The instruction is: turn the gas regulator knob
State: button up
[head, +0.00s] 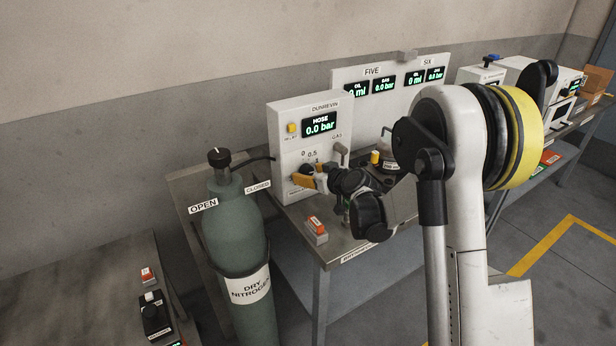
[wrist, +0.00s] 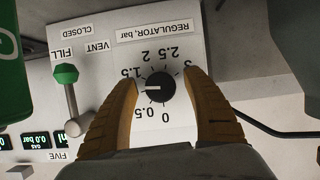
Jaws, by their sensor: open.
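The regulator knob (wrist: 160,87) is small, round and black, in the wrist view. A white mark on it points left in the picture, between the 0.5 and 1.5 labels. A printed bar scale from 0 to 3 surrounds it on the white panel (wrist: 172,52), which appears upside down. My gripper (wrist: 165,88) is open, with one orange-yellow finger on each side of the knob. I cannot tell whether either finger touches it. In the head view my gripper (head: 307,180) is at the front of the white HOSE panel (head: 288,125), which reads 0.0 bar; the knob is mostly hidden there.
A green-tipped lever (wrist: 68,78) labelled FILL, VENT and CLOSED is beside the left finger in the wrist view. A dry nitrogen cylinder (head: 232,235) stands left of the panel. A red-and-white block (head: 316,230) sits on the bench near my arm.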

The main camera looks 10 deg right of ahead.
jog(key=shift+w, duration=0.2)
jog(key=c, duration=1.2)
jog(key=shift+o, duration=0.2)
jog(key=shift+f+m+y+b, duration=0.1)
jog(key=shift+m+y+b, duration=0.2)
jog(key=shift+m+y, duration=0.4)
jog(key=shift+a+m+g+y, duration=0.15)
jog(key=shift+m+g+y, duration=0.25)
jog(key=shift+m, duration=0.5)
